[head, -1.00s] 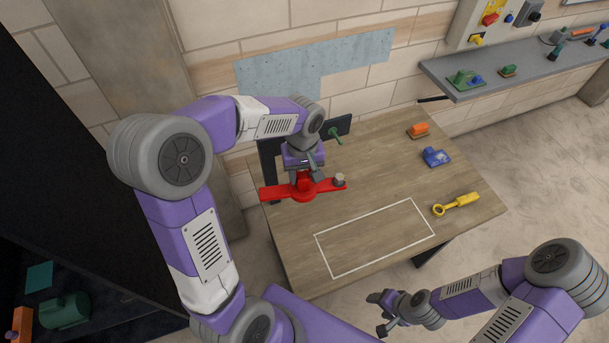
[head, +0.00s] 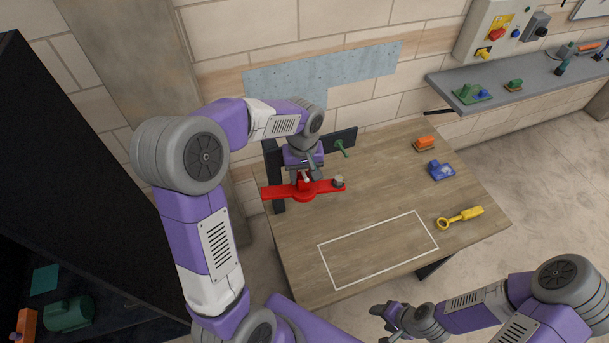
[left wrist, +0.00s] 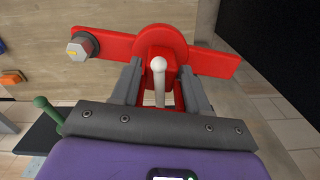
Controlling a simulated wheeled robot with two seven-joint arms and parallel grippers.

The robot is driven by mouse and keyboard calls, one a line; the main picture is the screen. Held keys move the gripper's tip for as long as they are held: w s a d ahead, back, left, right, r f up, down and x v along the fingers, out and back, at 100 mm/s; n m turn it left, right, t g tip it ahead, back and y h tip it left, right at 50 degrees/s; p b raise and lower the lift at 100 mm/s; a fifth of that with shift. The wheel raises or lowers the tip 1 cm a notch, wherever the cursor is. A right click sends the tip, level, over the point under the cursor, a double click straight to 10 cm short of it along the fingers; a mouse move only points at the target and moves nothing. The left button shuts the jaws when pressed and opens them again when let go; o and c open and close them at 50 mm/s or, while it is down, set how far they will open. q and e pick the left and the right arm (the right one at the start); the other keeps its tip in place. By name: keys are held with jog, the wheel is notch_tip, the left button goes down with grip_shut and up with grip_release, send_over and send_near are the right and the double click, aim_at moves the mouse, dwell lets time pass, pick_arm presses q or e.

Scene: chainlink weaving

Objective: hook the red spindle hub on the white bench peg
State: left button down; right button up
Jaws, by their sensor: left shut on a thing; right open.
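The red spindle hub (head: 304,190) is a flat red bar with a round middle and a grey hex nut (head: 338,181) at its right end. It is held level above the table's left back part. My left gripper (head: 306,177) is shut on its middle from above; the hub also shows in the left wrist view (left wrist: 208,62). The white bench peg (left wrist: 159,78), with a round head, shows between the fingers, overlapping the hub's middle. I cannot tell whether the hub is hooked on it. My right gripper (head: 386,318) is open and empty off the table's front edge.
A dark bench frame (head: 273,160) with a green peg (head: 341,147) stands behind the hub. An orange block (head: 425,144), a blue block (head: 440,171) and a yellow ring tool (head: 460,217) lie on the right. The white-outlined rectangle (head: 325,263) is empty.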

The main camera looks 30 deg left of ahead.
pick_arm(q)
jog(key=shift+f, duration=0.15)
dwell(0.5)
jog(key=shift+f+b, duration=0.7)
jog(key=shift+b, duration=0.05)
jog(key=shift+c, duration=2.4)
grip_release()
notch_tip(320, 180, up, 8)
jog(key=shift+f, duration=0.2)
